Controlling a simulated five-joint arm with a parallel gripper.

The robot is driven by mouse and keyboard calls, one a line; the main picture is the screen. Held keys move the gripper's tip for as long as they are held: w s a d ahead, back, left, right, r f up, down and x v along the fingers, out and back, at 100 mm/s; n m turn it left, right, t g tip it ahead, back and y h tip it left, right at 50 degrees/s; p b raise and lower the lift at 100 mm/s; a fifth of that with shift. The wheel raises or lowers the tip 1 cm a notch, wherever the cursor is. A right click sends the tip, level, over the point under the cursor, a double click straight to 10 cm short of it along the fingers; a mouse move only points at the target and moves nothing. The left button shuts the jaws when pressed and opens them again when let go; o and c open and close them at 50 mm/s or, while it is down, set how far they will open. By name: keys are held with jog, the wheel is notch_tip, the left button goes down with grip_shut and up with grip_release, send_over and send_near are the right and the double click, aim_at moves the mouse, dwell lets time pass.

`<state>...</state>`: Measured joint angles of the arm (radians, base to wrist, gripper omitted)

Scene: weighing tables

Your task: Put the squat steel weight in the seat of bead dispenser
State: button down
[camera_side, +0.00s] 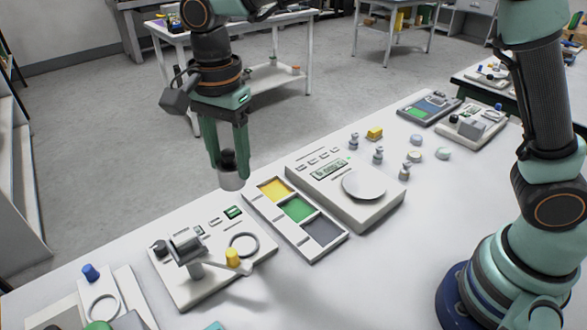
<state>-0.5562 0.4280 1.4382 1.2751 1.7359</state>
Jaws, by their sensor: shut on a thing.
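My gripper (229,160) points down, shut on the squat steel weight (232,182), a short grey cylinder with a dark top between the fingers. The weight hangs upright above the table's far edge, with clear air below it. A white device (185,292), which looks like the bead dispenser, stands below and nearer the camera. Nothing stands in the ring.
A tray (327,247) with yellow, green and grey compartments lies right of the device. A scale (335,206) with a round pan (364,185) stands beyond it. Small weights (378,156) and a yellow block (374,133) stand farther right. Another ringed device (127,290) is at lower left.

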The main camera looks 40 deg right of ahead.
notch_tip(320, 180, down, 16)
jog(key=shift+f, duration=0.25)
dwell(0.3)
jog(key=shift+f, duration=0.1)
jog(key=shift+c, duration=1.2)
grip_release()
jog(key=shift+f, duration=0.1)
